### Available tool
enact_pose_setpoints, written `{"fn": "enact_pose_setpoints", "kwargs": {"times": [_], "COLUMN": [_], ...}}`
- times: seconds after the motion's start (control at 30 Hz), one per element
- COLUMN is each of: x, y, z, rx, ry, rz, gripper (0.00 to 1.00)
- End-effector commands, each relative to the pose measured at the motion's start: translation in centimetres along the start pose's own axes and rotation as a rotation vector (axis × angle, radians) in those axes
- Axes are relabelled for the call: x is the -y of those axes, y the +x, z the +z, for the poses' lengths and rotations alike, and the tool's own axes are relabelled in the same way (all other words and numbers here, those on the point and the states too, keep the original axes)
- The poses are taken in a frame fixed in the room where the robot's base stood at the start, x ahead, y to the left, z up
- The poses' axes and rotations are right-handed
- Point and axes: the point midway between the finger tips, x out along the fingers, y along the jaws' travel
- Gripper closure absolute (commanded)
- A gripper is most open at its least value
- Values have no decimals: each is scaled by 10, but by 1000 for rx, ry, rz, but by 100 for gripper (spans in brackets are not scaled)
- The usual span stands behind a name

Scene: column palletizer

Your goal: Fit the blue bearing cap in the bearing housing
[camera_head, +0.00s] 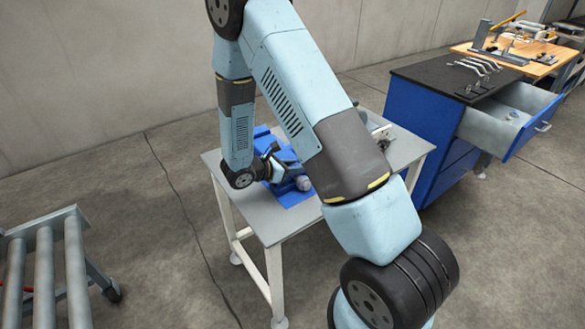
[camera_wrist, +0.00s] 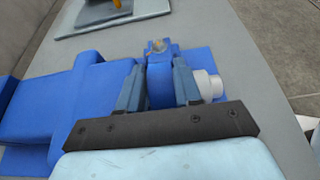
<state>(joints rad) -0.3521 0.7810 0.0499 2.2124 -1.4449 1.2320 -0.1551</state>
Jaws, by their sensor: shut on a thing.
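In the wrist view my gripper (camera_wrist: 158,65) has its two fingers on either side of a curved blue piece, which I take to be the blue bearing cap (camera_wrist: 160,88). The fingers are shut on it. A small brass-coloured fitting (camera_wrist: 157,47) shows just beyond the fingertips, on a blue part. A pale round shaft end (camera_wrist: 207,84) sticks out to the right of the right finger, close to the blue parts. The bearing housing cannot be told apart from the cap here. I cannot tell whether the cap is seated. In the head view my arm largely hides this spot.
A grey plate (camera_wrist: 108,12) lies beyond. A blue cabinet (camera_head: 420,130) with an open drawer (camera_head: 510,115) stands right; a roller conveyor (camera_head: 75,265) stands left.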

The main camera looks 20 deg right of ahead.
Motion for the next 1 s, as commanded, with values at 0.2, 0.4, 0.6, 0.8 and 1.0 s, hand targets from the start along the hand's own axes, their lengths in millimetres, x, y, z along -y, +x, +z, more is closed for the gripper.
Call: {"fn": "enact_pose_setpoints", "kwargs": {"times": [0.2,0.4,0.6,0.8,1.0], "x": [0,0,0,0,-1], "y": [0,0,0,-10,-43], "z": [0,0,0,0,0], "rx": [1,0,-1,-1,-1], "ry": [1,0,-1,0,1], "rz": [0,0,0,2,3], "gripper": [55,36,36,36,36]}}
